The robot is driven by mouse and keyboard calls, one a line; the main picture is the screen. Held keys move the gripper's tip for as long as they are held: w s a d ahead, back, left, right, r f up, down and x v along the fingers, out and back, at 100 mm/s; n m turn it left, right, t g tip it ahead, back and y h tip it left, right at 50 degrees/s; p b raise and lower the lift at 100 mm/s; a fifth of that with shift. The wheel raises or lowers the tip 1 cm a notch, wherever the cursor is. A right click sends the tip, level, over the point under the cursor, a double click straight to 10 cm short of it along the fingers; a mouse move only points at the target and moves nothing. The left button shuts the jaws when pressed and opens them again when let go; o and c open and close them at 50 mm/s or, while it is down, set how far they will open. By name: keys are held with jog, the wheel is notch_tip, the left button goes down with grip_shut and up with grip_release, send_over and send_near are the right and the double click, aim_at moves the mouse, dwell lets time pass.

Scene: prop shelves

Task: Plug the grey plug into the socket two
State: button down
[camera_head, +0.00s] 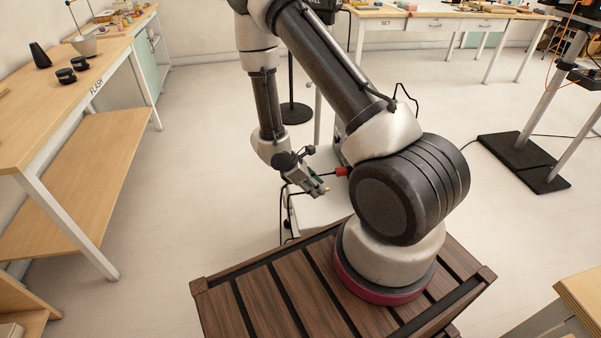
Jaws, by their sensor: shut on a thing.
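My gripper (319,187) is near the middle of the head view, small, pointing down and to the right. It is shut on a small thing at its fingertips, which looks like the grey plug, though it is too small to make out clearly. A dark cable (284,212) hangs just below and left of the gripper. A pale stand (318,213) is behind and below it, partly hidden by my arm. A small red piece (342,171) is right of the fingertips. No socket or socket number can be made out.
A wooden bench marked FLASH (97,86) with a lower shelf stands at left. A table marked SET (386,23) is at the back. A stand with a black base (523,162) is at right. A wooden table corner (583,295) shows at lower right. Open floor lies between.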

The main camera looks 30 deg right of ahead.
jog(key=w+d+r+m+g+y, duration=0.2)
jog(key=d+r+m+g+y, duration=0.15)
jog(key=r+m, duration=0.4)
jog(key=w+a+r+m+g+y, duration=0.1)
jog(key=w+a+r+m+y, duration=0.2)
jog(key=w+a+r+m, duration=0.4)
jog(key=w+a, duration=0.1)
jog(key=a, duration=0.3)
jog(key=shift+w+a+r+g, duration=0.15)
jog(key=shift+w+r+g, duration=0.1)
jog(key=shift+g, duration=0.1)
jog(key=shift+y, duration=0.25)
